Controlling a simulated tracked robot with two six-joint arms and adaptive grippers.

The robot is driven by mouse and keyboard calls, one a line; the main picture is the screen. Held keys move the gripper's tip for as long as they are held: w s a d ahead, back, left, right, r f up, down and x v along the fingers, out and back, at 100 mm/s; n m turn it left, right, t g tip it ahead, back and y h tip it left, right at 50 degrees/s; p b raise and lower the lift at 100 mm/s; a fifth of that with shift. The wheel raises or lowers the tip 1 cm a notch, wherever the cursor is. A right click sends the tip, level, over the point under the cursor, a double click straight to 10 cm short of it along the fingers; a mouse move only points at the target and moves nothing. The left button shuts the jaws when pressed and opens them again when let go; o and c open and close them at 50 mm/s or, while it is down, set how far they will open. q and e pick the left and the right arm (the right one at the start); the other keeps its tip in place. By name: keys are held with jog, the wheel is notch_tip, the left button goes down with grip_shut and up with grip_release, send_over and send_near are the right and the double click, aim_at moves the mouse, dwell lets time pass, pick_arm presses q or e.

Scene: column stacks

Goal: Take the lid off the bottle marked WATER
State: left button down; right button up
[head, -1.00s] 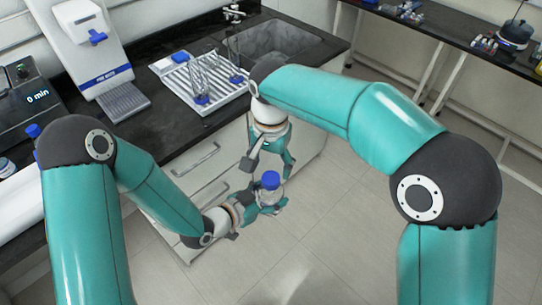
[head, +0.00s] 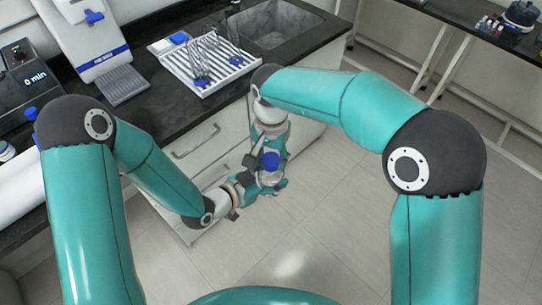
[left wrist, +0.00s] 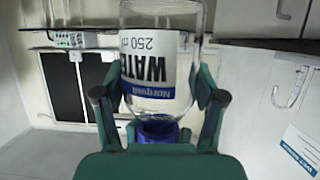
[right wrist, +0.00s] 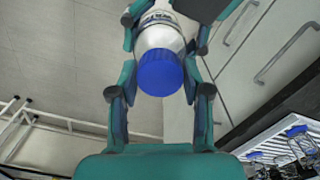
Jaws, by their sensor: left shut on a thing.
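The clear bottle marked WATER (left wrist: 150,60) is upright in the head view, held off the floor in front of the cabinet. Its label is upside down in the left wrist view. My left gripper (left wrist: 157,100) is shut on the bottle, a finger on each side. The blue lid (head: 270,160) is on the bottle; it also shows in the right wrist view (right wrist: 160,73). My right gripper (right wrist: 160,90) is open, with its fingers on either side of the lid and small gaps visible.
The dark counter (head: 150,120) with a white drying rack (head: 225,72) and sink (head: 285,25) lies behind my grippers. Cabinet drawers with handles (head: 196,142) are close behind them. The tiled floor (head: 330,210) in front is clear.

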aim_at(271, 159)
jog(key=shift+c, duration=1.1)
jog(key=n, duration=0.3)
jog(key=shift+n, duration=0.4)
jog(key=n, duration=0.5)
jog(key=shift+r, duration=0.1)
jog(key=shift+r, duration=0.2)
jog(key=shift+r, duration=0.9)
jog(key=shift+r, duration=1.95)
